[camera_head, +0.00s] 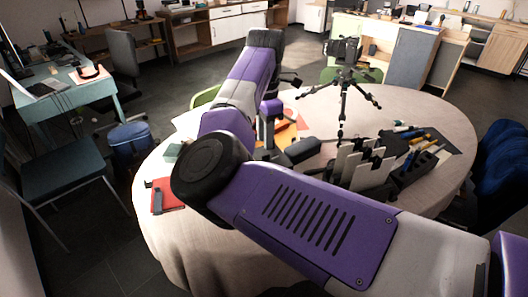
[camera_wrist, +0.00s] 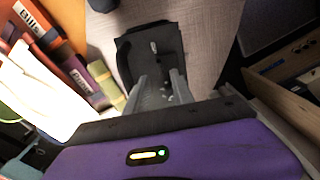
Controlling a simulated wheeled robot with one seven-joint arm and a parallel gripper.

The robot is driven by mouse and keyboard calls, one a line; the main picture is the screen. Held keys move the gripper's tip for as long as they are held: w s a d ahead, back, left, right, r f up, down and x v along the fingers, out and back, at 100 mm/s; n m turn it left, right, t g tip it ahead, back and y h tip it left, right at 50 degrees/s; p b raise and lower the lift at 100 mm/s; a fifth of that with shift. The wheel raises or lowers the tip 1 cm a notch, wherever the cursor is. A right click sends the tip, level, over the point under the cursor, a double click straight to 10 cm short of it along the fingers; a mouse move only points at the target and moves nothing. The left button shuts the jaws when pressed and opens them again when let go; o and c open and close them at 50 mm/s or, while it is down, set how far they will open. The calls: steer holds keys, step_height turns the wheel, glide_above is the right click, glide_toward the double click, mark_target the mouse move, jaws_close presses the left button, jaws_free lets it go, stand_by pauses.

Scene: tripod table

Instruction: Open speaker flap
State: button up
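A dark, box-like object (camera_wrist: 152,48), which looks like the speaker, lies on the pale tablecloth in the wrist view, with a small light mark on its face. I cannot make out where its flap is or whether it is open. My gripper (camera_wrist: 159,82) points at this object. Its two grey fingers are apart with nothing clearly held between them. Their tips overlap the near part of the dark object, and I cannot tell whether they touch it. In the head view, a black object (camera_head: 303,150) beside my gripper is probably the same speaker; my arm hides part of this area.
The round table (camera_head: 410,103) also bears a tripod with a camera (camera_head: 343,80), a dark holder with pale upright pieces (camera_head: 361,167), a pen tray (camera_head: 420,160) and a red book (camera_head: 167,196). Orange binders (camera_wrist: 55,40) stand close left in the wrist view.

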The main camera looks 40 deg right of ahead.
mark_target(266, 155)
step_height(266, 155, down, 6)
steer(key=shift+d+r, duration=0.1)
steer(key=shift+s, duration=0.1)
steer(key=shift+c, duration=0.2)
jaws_close()
